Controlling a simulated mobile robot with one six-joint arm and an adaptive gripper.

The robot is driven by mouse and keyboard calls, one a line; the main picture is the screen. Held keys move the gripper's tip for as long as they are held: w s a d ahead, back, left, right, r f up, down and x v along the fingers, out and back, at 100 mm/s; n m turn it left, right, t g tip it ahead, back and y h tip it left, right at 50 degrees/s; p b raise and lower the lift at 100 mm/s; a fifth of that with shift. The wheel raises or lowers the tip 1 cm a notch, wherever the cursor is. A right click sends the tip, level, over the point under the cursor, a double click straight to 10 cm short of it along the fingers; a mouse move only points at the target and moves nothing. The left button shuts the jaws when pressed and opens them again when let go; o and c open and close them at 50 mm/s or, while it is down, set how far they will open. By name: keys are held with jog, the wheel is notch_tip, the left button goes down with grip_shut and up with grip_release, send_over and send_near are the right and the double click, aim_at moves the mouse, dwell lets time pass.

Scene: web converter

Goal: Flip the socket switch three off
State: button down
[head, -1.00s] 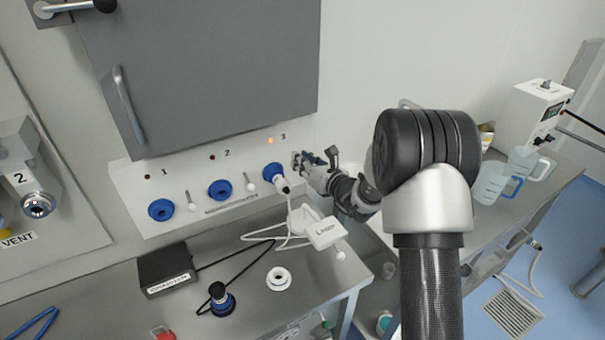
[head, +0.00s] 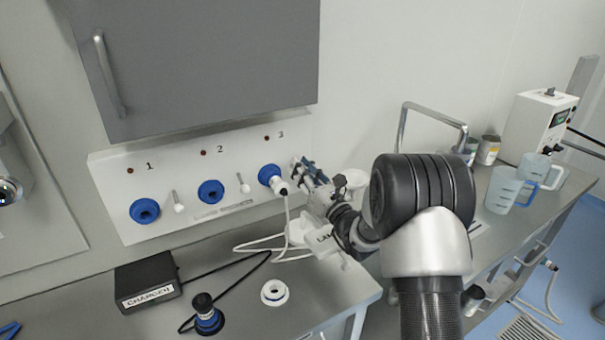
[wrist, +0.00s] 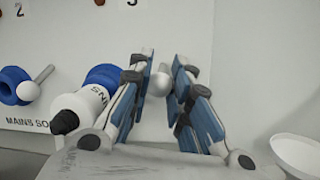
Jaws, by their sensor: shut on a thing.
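The white socket panel (head: 225,157) on the wall has three blue sockets with labels 1, 2 and 3. A white plug (head: 280,186) sits in socket three (head: 267,173). My gripper (head: 306,168) is at the panel's right end, just right of that plug, and hides switch three in the head view. In the wrist view, the white ball knob of switch three (wrist: 158,84) lies between the fingertips of my gripper (wrist: 160,76), which is shut on it. The lamp under label 3 (head: 267,138) is dark, like lamps 1 and 2.
Levers one (head: 178,202) and two (head: 243,183) hang with knobs down. A charger box (head: 147,282), a black-and-blue plug (head: 207,314) and a white ring (head: 274,292) are on the bench. A grey cabinet (head: 200,60) overhangs the panel. Jugs (head: 503,190) stand at right.

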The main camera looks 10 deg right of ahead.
dwell(0.3)
jog(key=c, duration=1.4)
grip_release()
jog(key=shift+c, duration=0.2)
jog(key=shift+s, duration=0.1)
jog(key=v, duration=1.2)
